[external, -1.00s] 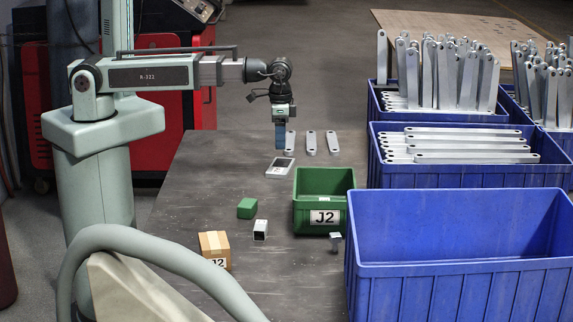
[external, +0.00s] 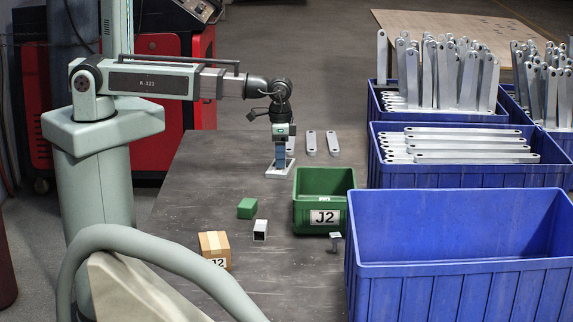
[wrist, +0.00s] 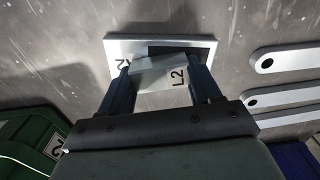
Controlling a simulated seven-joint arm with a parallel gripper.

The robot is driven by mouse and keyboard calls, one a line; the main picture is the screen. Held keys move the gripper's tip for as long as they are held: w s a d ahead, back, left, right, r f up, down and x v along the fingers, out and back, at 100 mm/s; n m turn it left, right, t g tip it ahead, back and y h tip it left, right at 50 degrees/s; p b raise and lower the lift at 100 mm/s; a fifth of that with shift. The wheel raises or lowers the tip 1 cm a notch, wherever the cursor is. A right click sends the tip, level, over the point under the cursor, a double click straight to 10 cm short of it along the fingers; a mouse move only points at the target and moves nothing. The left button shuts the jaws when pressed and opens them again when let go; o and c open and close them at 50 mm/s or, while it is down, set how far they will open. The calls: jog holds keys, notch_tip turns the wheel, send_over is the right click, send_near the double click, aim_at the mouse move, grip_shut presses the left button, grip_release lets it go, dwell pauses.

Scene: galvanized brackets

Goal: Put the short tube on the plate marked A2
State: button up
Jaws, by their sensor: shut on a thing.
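My gripper (external: 281,150) points down over the pale plate (external: 272,174) on the dark table. The plate (wrist: 122,45) shows behind the piece, with a partly covered mark ending in 2. A short square tube (external: 260,230) with a pale rim and dark opening stands on the table, well in front of the gripper.
A green block (external: 247,208), a cardboard box (external: 214,250) and a small grey part (external: 335,242) lie nearer the camera. A green bin (external: 323,200) marked J2 is right of the plate. Flat metal bars (external: 311,142) lie behind. Blue crates (external: 460,240) line the right side.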

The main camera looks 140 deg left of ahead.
jog(key=o, duration=1.1)
jog(key=shift+f, duration=0.1)
jog(key=shift+r, duration=6.15)
